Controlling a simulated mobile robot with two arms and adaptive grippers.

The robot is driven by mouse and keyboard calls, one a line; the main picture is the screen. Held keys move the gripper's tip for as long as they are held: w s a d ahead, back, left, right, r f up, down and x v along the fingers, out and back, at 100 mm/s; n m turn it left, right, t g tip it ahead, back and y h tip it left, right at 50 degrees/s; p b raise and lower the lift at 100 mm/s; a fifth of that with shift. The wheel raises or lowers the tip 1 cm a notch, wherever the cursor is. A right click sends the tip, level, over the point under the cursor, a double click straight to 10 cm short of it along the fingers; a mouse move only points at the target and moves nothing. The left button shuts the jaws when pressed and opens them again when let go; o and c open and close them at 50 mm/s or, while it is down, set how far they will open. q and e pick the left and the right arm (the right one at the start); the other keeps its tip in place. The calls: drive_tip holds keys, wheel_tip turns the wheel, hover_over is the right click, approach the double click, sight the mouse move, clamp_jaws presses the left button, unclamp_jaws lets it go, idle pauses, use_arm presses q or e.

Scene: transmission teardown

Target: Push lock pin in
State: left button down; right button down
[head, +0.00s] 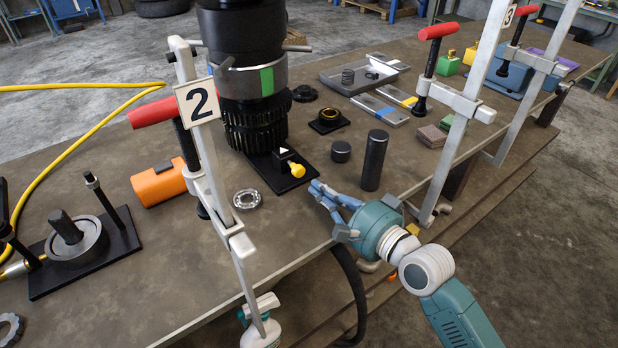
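The lock pin shows as a yellow knob (297,169) on a small black block with a white arrow mark. This block stands on a black plate (272,176) at the foot of the tall dark transmission stack (252,75). The knob sticks out towards the right front; how deep the pin sits is hidden. My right gripper (316,188) is just right of and in front of the knob, with a small gap between them. Its blue fingers come together at the tips and hold nothing visible. My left gripper is not in view.
A clamp labelled 2 (198,102) rises left of the stack. A black cylinder (374,160) and a shorter one (341,151) stand behind my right gripper. A bearing ring (247,199) lies in front left. Bare tabletop lies in front of the plate.

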sight(301, 173)
drive_tip(key=shift+x, duration=2.1)
drive_tip(key=shift+p+x, duration=0.35)
drive_tip(key=shift+x, duration=1.15)
drive_tip(key=shift+d+r, duration=0.1)
drive_tip(key=shift+r, duration=0.25)
